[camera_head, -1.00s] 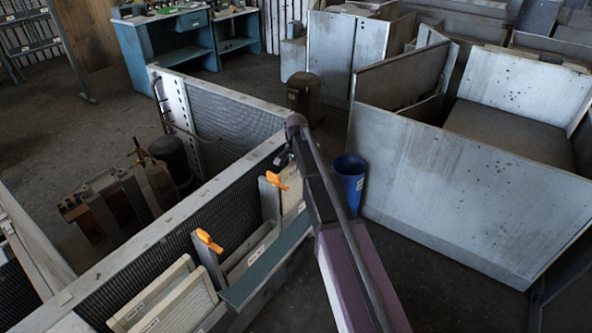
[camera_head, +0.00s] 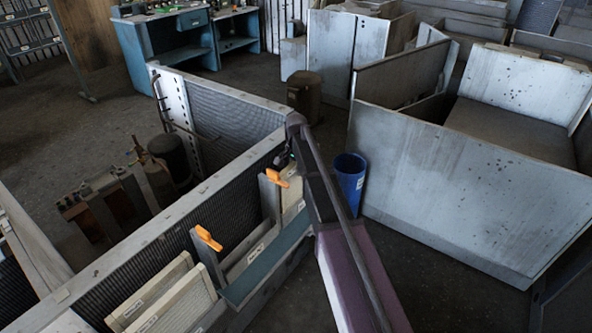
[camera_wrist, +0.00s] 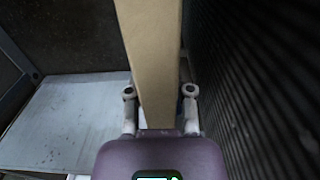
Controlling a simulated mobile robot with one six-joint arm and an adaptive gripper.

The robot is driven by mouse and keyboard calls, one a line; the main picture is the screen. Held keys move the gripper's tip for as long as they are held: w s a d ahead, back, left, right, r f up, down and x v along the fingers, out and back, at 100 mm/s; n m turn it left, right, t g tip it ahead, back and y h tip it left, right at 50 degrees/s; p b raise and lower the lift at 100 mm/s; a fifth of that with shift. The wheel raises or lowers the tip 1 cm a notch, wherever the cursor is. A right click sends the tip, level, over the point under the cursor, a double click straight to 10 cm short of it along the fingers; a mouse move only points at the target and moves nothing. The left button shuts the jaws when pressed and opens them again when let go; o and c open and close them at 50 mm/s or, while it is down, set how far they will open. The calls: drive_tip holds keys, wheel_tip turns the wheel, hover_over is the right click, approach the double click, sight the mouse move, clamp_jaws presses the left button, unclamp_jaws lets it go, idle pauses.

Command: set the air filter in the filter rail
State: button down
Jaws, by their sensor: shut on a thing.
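In the wrist view the air filter (camera_wrist: 153,60) is a tan slab seen edge-on, running up out of the top of the picture. My gripper (camera_wrist: 160,92) is shut on it, one finger on each side. In the head view my arm hides the gripper and most of what it holds. A pale panel with a label (camera_head: 293,193) shows beside my arm there, but I cannot tell whether it is the held filter. Two grey posts with orange clips (camera_head: 207,238) (camera_head: 277,178) stand along the housing wall. I cannot clearly make out the filter rail.
A dark ribbed wall (camera_wrist: 255,90) runs close on the right in the wrist view. Pale framed panels (camera_head: 180,305) lean at the housing's near end, beside a teal ledge (camera_head: 265,268). A blue bin (camera_head: 349,178) stands right of my arm, before large grey metal panels (camera_head: 450,185).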

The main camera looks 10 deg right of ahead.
drive_tip(key=shift+f, duration=0.2)
idle(0.5)
drive_tip(key=shift+c, duration=2)
unclamp_jaws()
drive_tip(key=o, duration=0.4)
drive_tip(key=shift+r, duration=0.2)
drive_tip(key=shift+r+p, duration=4.1)
